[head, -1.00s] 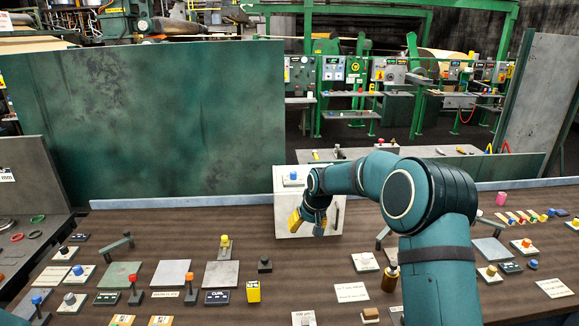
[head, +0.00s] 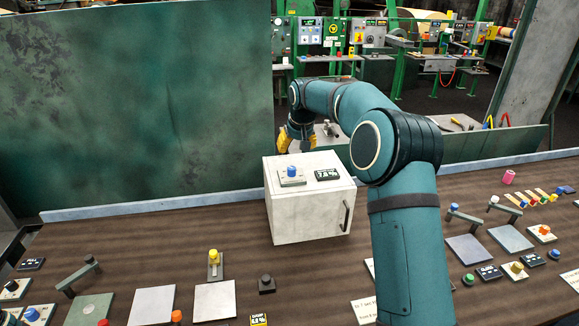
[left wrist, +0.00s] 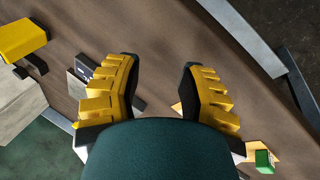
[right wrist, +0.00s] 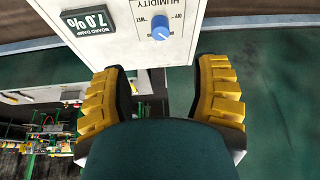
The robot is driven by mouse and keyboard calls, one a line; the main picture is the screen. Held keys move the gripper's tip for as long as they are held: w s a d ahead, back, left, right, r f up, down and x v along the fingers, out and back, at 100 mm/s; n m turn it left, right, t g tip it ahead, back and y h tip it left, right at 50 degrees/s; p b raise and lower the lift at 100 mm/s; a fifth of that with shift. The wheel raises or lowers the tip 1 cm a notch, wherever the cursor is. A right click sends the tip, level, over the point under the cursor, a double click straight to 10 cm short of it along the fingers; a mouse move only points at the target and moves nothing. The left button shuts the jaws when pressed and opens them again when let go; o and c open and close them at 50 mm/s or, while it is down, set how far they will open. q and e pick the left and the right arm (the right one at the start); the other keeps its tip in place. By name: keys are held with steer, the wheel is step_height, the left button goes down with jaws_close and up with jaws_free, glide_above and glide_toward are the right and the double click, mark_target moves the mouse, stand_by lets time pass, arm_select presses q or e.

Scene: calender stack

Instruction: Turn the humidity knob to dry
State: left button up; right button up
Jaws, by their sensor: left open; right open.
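The humidity knob (head: 291,171) is a blue dial on top of a white cabinet (head: 308,218) at the table's back. In the right wrist view the blue knob (right wrist: 161,28) sits on a plate lettered HUMIDITY, with WET and DRY marks; its pointer detail is too small to read surely. A dark display (right wrist: 87,28) beside it reads 7.0 %. My right gripper (head: 297,137) is above and behind the cabinet in the head view, apart from the knob. In its wrist view (right wrist: 163,85) it is open and empty. My left gripper (left wrist: 160,85) is open and empty over the brown table.
A tall green panel (head: 130,110) stands behind the table at left. Levers, coloured knobs and plates cover the table's front and right. The cabinet has a dark front handle (head: 346,215). Brown tabletop left of the cabinet (head: 170,225) is clear.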

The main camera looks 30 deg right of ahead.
mark_target(292, 168)
steer(key=p+x, duration=0.1)
steer(key=x, duration=1.1)
steer(key=shift+w+f, duration=0.1)
steer(key=shift+f, duration=0.1)
jaws_close()
